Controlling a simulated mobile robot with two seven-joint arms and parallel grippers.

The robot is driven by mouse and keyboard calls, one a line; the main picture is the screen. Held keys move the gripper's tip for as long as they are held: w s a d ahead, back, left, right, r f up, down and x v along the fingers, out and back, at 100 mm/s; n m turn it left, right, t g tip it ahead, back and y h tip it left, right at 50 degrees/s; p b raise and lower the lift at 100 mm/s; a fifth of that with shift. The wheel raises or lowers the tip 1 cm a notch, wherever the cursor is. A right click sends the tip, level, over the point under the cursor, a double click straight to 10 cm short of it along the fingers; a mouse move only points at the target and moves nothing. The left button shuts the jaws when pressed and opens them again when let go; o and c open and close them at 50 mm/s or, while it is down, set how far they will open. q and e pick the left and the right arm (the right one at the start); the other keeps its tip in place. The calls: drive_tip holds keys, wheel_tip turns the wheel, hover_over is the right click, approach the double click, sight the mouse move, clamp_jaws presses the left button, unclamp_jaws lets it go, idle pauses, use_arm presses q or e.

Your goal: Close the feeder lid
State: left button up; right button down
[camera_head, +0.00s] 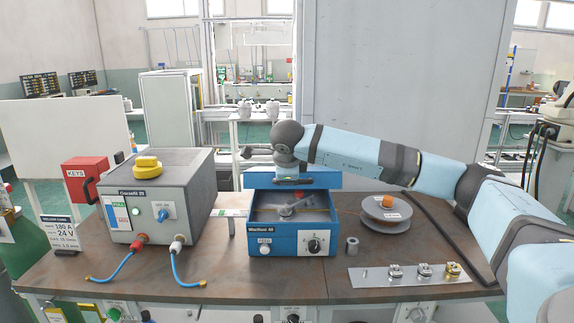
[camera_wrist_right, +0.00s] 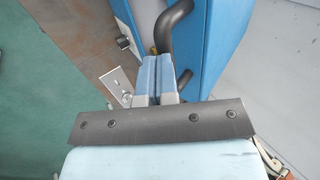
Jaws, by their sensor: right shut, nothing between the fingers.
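The blue wire feeder (camera_head: 290,241) stands mid-table with its top open and its inside showing. Its blue lid (camera_head: 325,180) is raised at the back of the box, partly hidden by my right arm. In the right wrist view the lid seems to be the large blue panel (camera_wrist_right: 207,45) with a black curved handle (camera_wrist_right: 176,25). My right gripper (camera_wrist_right: 158,62) is shut and empty, close beside this panel and handle. Whether it touches them I cannot tell. In the head view my right wrist is above the lid, and its fingers are hard to make out. My left gripper is out of view.
A grey power unit (camera_head: 165,197) with a yellow object on top stands left of the feeder. A wire spool (camera_head: 385,214) and a small metal cylinder (camera_head: 352,245) are to its right. A metal plate (camera_head: 375,275) with small parts lies at the front right.

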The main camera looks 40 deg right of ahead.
use_arm(q)
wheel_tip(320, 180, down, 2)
drive_tip(key=b, duration=0.5)
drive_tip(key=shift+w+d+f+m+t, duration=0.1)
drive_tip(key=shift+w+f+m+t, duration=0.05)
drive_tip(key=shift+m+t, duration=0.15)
use_arm(e)
wheel_tip(320, 180, down, 12)
drive_tip(key=s+a, duration=0.2)
drive_tip(key=shift+s+r, duration=0.15)
drive_tip(key=shift+r, duration=0.05)
drive_tip(key=shift+s, duration=0.1)
